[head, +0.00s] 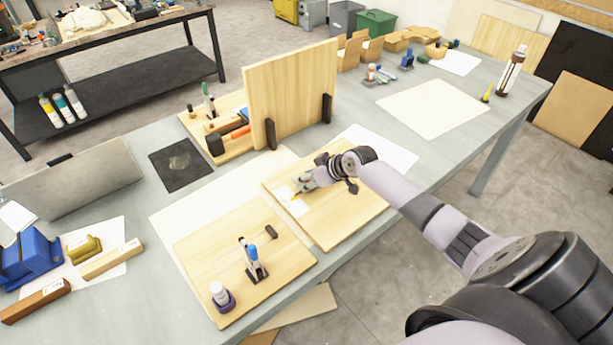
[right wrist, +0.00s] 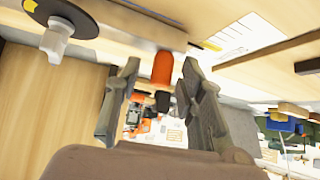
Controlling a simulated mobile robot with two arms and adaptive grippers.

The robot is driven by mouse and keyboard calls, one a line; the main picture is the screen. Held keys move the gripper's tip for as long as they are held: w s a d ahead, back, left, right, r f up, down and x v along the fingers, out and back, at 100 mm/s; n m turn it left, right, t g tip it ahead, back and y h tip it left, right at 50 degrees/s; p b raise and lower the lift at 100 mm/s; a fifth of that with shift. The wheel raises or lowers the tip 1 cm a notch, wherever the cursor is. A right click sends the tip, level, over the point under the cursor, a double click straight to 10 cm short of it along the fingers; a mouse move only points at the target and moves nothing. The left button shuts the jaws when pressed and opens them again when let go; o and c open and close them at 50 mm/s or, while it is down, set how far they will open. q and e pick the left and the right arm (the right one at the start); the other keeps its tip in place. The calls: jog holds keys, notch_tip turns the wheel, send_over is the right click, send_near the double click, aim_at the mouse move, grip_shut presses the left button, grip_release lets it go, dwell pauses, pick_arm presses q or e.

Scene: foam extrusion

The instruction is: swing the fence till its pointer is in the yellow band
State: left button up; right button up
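In the right wrist view a pale bar, seemingly the fence (right wrist: 130,22), crosses the top. An orange grip with a dark tip (right wrist: 162,68) sticks out from it. My right gripper (right wrist: 160,80) is open, with one finger on each side of the orange grip and a visible gap at both sides. In the head view my right gripper (head: 304,184) is low over the right wooden board (head: 345,220) and hides most of the fence. A white marked sheet (head: 288,203) lies beside it, with a small yellow mark. The pointer's place against the band is not clear. My left gripper is out of view.
The left wooden board (head: 215,255) carries a small upright blue-and-white fixture (head: 252,260) and a white bottle (head: 220,294). A tall wooden panel (head: 290,95) stands behind. In the wrist view a white knob with a black and yellow disc (right wrist: 55,38) is near the fence.

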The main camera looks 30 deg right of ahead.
jog(key=c, duration=0.7)
grip_shut()
jog(key=shift+d, duration=0.1)
